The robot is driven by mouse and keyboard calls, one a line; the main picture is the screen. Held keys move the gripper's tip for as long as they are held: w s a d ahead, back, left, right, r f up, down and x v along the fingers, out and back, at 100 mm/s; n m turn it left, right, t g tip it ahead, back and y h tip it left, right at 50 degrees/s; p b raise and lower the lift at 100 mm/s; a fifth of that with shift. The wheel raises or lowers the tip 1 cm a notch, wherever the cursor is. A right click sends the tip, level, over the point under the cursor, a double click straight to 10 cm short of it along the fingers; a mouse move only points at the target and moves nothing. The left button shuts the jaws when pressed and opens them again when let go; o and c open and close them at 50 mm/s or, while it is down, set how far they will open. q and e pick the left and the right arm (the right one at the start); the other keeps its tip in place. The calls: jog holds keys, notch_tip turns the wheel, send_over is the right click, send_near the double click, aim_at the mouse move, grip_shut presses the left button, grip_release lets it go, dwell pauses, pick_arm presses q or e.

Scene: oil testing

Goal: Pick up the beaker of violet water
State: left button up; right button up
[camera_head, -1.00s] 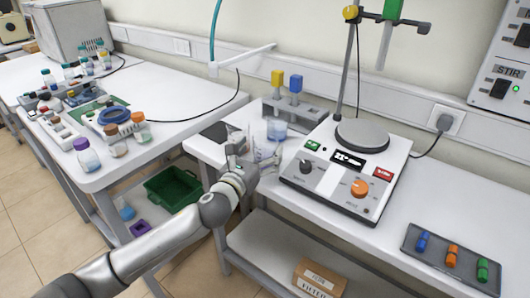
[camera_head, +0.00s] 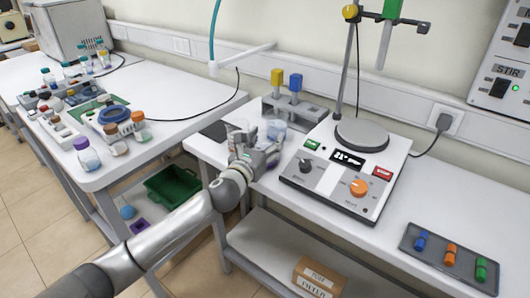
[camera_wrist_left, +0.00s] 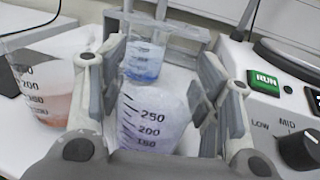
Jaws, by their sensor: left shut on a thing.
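My left gripper (camera_head: 262,148) is at the bench, left of the stirrer hotplate. In the left wrist view its fingers (camera_wrist_left: 155,105) are shut on the sides of a clear beaker of pale violet water (camera_wrist_left: 150,122) with volume marks. The beaker stands between the fingers and its lower part is hidden by the gripper. In the head view the gripper mostly hides it. A beaker of blue water (camera_wrist_left: 145,62) stands just behind it and also shows in the head view (camera_head: 275,130). A beaker with pinkish-orange liquid (camera_wrist_left: 40,95) stands to the left. My right gripper is not in view.
The hotplate with knobs (camera_head: 346,185) is close on the right of my left gripper. A dark pad (camera_head: 214,131) lies to the left. The bench front right of the hotplate is bare up to a vial tray (camera_head: 420,262).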

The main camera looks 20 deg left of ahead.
pick_arm(q)
jog(key=shift+c, duration=0.7)
jog(key=shift+r, duration=0.15)
